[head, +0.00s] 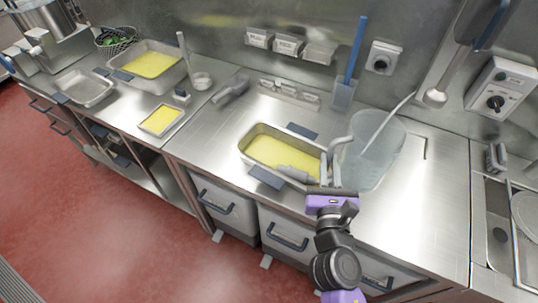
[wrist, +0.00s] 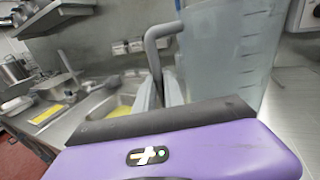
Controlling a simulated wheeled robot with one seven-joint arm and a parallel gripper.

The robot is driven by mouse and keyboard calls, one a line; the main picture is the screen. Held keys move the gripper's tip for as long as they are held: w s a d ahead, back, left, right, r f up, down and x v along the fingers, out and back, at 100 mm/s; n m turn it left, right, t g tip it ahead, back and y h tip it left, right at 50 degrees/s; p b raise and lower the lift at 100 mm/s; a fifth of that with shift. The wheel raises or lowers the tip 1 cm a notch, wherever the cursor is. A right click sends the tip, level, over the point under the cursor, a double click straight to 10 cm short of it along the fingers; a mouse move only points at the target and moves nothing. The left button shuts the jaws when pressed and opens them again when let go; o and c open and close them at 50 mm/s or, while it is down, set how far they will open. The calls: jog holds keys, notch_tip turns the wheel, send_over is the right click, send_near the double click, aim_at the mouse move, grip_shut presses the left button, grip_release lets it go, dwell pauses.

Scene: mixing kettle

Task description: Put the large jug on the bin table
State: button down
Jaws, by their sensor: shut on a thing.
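The large jug (head: 375,155) is clear and bluish, with a grey handle on its left side. It is over the right part of the steel bin table (head: 205,135), which has bins below its top. My gripper (head: 331,172) is shut on the jug's handle, to the left of its body. In the wrist view the jug (wrist: 232,55) fills the upper right and its handle (wrist: 152,45) rises between the fingers. The jug looks close to upright. I cannot tell whether its base touches the table top.
A steel tray of yellow liquid (head: 280,152) sits just left of the jug, with a grey utensil at its front edge. A blue-handled scraper (head: 346,90) stands against the back wall. Bins (head: 225,208) sit below. The top right of the jug is clear up to a sink (head: 497,235).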

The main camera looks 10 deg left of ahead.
aim_at(371, 157)
jog(key=w+d, duration=0.1)
jog(key=d, duration=0.2)
jog(key=w+d, duration=0.1)
jog(key=d, duration=0.2)
jog(key=w+d, duration=0.1)
jog(key=d, duration=0.3)
jog(key=shift+r, duration=0.35)
jog(key=shift+d+f, duration=0.1)
jog(key=shift+d, duration=0.1)
